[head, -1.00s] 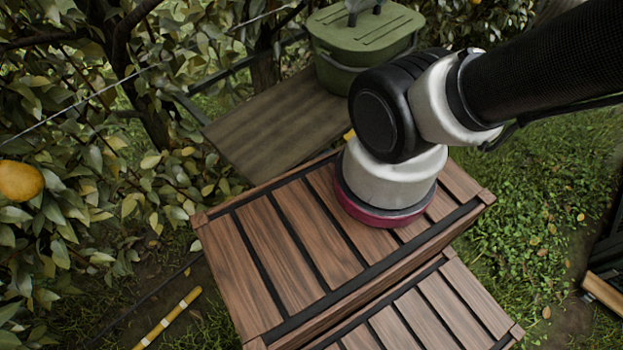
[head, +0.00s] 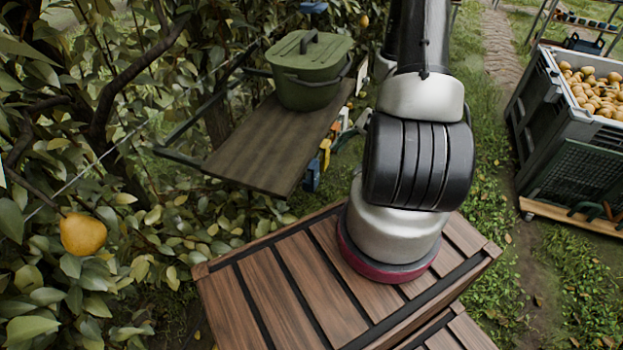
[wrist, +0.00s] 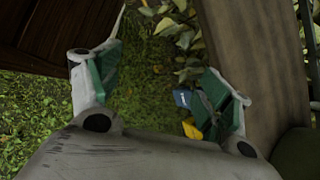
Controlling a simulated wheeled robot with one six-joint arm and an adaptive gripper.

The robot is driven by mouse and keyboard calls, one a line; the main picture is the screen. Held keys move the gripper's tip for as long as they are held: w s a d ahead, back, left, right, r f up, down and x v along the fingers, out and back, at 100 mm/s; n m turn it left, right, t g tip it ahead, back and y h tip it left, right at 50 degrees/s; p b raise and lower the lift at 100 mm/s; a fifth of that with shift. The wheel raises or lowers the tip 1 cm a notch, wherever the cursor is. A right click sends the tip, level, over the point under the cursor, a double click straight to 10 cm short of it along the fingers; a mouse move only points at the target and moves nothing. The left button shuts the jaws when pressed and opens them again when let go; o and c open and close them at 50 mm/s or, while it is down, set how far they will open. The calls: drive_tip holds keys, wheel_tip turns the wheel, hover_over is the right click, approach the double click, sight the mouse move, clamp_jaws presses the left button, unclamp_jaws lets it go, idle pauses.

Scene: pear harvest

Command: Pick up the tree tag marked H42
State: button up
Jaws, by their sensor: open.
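In the head view a yellow piece (head: 324,156) and a blue piece (head: 312,177) hang below the right edge of the wooden shelf (head: 262,155). White and red bits show nearby. I cannot read H42 on any of them.
A green lidded bucket (head: 308,82) stands on the shelf's far end. Leafy branches with a pear (head: 83,234) fill the left. A grey bin of pears (head: 560,120) stands at the right, with grass between. Brown slats lie under my arm's base.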

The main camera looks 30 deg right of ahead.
sight(317, 183)
drive_tip(key=w+d+f+m+t+h, duration=0.1)
drive_tip(key=w+d+f+m+h, duration=0.15)
drive_tip(key=f+m, duration=0.6)
drive_tip(key=w+d+f+m+t+h, duration=0.2)
drive_tip(key=w+d+f+m, duration=0.15)
drive_tip(key=f, duration=1.05)
drive_tip(key=shift+g, duration=0.3)
drive_tip(key=w+a, duration=0.2)
drive_tip(key=w, duration=0.1)
drive_tip(key=w+a, duration=0.4)
drive_tip(key=w, duration=0.1)
drive_tip(key=shift+w+a+r, duration=0.15)
drive_tip(key=shift+w+a, duration=0.2)
drive_tip(key=x, duration=0.2)
drive_tip(key=shift+d+f, duration=0.1)
drive_tip(key=shift+f, duration=0.4)
drive_tip(key=c, duration=1.1)
